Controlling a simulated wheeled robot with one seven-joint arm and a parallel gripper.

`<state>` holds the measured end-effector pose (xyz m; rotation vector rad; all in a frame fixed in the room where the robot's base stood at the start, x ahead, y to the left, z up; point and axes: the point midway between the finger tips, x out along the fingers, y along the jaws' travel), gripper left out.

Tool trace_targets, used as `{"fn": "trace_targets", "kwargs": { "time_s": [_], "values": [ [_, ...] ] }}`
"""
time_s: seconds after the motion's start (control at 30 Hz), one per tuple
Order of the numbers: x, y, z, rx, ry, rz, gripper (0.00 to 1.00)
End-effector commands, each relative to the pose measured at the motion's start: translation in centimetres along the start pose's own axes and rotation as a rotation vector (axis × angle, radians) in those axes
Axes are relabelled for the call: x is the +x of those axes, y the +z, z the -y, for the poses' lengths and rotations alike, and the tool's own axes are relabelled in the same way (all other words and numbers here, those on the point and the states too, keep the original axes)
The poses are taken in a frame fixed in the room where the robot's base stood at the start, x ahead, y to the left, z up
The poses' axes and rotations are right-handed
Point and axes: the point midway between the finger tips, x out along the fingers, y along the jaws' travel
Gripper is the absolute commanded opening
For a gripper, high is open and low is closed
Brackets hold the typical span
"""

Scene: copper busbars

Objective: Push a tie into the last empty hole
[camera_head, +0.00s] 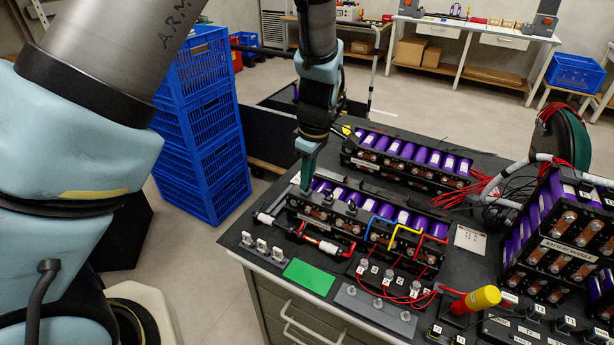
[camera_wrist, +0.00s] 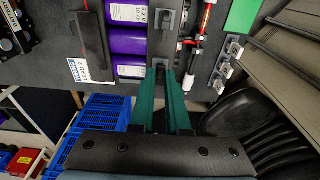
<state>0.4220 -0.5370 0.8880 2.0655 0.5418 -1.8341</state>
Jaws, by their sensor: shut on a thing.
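My gripper (camera_head: 306,176) points down over the left end of the front row of purple cells (camera_head: 395,212). In the wrist view, its long green fingers (camera_wrist: 165,76) are close together on a small grey piece (camera_wrist: 160,62), seemingly a tie, mostly hidden between the tips. Three grey upright pieces (camera_head: 262,245) stand on a small rack at the table's front left. I cannot make out an empty hole.
A green pad (camera_head: 309,277) lies at the table's front edge. A second cell row (camera_head: 408,152) stands behind. A labelled battery module (camera_head: 568,240) and red cables fill the right. Blue crates (camera_head: 205,130) are stacked left of the table.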

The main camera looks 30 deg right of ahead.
Motion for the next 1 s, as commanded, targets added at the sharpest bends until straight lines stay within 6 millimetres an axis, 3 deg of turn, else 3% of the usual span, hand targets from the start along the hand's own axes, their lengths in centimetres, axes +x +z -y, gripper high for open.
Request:
{"fn": "trace_targets", "kwargs": {
  "time_s": [1.0],
  "values": [
    [1.1, 0.1, 0.0, 0.0, 0.001, 0.0, 0.0]
  ]
}}
